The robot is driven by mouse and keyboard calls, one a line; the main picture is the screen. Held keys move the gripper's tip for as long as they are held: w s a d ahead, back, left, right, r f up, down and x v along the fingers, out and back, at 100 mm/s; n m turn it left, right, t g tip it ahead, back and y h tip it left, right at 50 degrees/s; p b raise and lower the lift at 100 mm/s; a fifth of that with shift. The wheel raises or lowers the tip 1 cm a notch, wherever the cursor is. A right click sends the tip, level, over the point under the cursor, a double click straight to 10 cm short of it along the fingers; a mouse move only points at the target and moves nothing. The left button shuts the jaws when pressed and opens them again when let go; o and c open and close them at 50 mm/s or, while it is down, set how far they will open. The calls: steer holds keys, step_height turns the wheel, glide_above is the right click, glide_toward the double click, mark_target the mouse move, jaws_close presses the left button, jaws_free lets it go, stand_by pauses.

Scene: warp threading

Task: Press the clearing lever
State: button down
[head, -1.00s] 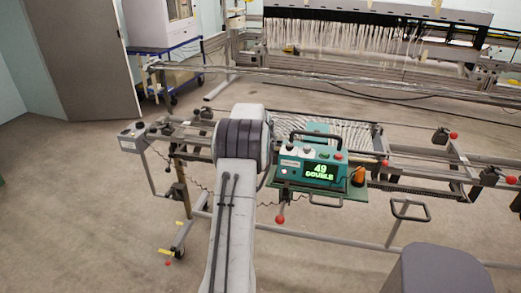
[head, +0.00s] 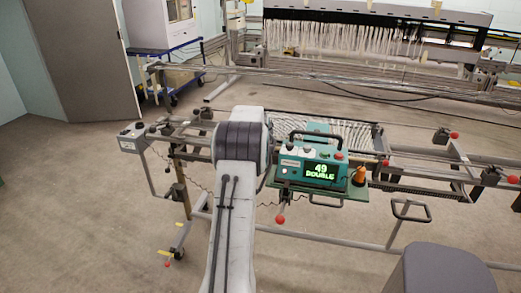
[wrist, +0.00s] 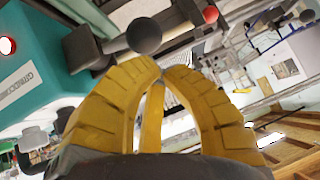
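The teal machine box (head: 312,165) with a lit display reading "49 DOUBLE" stands on the frame; its side also shows at the left of the wrist view (wrist: 50,40). In the wrist view a dark round knob (wrist: 144,35) on a dark arm is just beyond my fingertips, and a red knob (wrist: 210,14) is further right. I cannot tell for sure which is the clearing lever. My gripper (wrist: 161,68) has yellow fingers with their tips together and nothing seen between them. I cannot tell whether they touch the dark knob. In the head view my arm hides the gripper.
A red ball knob (head: 280,219) hangs below the box's front. An orange cone-like object (head: 360,177) stands at the box's right. Metal rails (head: 430,188) run across to the right. A blue trolley (head: 178,55) stands at the back left. The floor at left is clear.

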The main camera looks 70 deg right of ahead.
steer(key=shift+w+f+b, duration=0.15)
steer(key=shift+f+b, duration=0.6)
steer(key=shift+w+f+b, duration=0.1)
steer(key=shift+f+b, duration=0.6)
stand_by(1.5)
steer(key=shift+r, duration=0.1)
stand_by(0.5)
steer(key=shift+s+r+p, duration=0.15)
steer(key=shift+r+p, duration=0.3)
steer(key=shift+r, duration=0.45)
steer(key=shift+s+r+p, duration=0.15)
steer(key=shift+r+p, duration=0.3)
steer(key=shift+r, duration=0.45)
steer(key=shift+r, duration=0.15)
steer(key=r+p, duration=0.1)
steer(key=r, duration=0.1)
steer(key=s+r+p, duration=0.1)
steer(key=r, duration=0.1)
steer(key=shift+r+p, duration=0.35)
stand_by(0.3)
